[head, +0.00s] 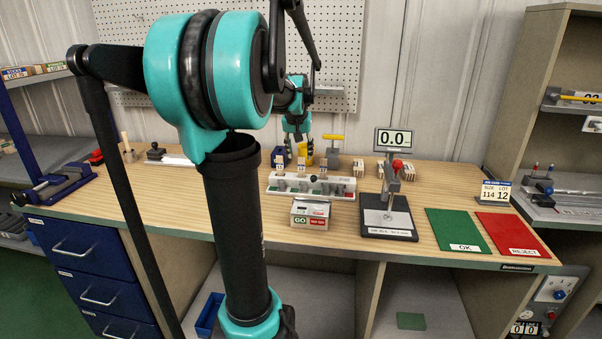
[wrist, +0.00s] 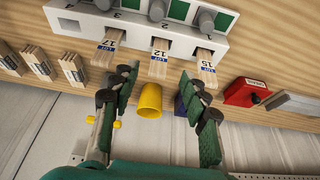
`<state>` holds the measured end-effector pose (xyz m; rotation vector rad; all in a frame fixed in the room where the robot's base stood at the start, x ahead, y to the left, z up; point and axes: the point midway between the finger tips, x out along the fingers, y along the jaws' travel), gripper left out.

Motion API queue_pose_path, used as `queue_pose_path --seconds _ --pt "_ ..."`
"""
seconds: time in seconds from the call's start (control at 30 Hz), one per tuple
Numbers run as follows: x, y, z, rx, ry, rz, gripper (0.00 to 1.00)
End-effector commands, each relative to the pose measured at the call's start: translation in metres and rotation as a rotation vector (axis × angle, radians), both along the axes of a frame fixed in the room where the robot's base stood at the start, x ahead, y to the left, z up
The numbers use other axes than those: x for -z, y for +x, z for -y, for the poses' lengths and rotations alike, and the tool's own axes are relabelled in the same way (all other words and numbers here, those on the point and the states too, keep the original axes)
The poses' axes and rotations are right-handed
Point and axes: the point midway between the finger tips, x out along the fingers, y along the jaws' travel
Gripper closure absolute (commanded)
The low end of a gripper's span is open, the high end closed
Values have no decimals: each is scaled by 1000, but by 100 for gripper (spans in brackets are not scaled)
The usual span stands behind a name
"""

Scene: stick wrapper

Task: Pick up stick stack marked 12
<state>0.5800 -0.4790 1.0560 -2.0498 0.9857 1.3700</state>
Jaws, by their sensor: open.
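The stick stack marked 12 (wrist: 159,62) is the middle of three wooden stacks jutting from a white slotted fixture (wrist: 135,40) in the wrist view. The stack marked 17 (wrist: 107,50) is to its left and the stack marked 15 (wrist: 206,63) to its right. My gripper (wrist: 160,84) is open and empty, its fingers spread either side of the stack marked 12 in the picture, apart from it. In the head view my gripper (head: 298,136) hangs above the back of the bench, behind the fixture (head: 310,187).
A yellow cup (wrist: 149,100) stands behind the stacks, between my fingers in the wrist view. Loose stick stacks (wrist: 72,68) lie to the left there. A gauge stand (head: 388,212), green OK mat (head: 458,230) and red REJECT mat (head: 512,235) occupy the bench's right. The bench's left-middle is mostly clear.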

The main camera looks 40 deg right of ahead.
Motion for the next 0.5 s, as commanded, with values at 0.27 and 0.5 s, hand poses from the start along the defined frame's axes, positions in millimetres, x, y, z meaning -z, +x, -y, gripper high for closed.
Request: queue_pose_path --seconds 0.27,0.5 --pt "26 7 9 0 0 0 55" --pt "51 11 16 0 0 0 55"
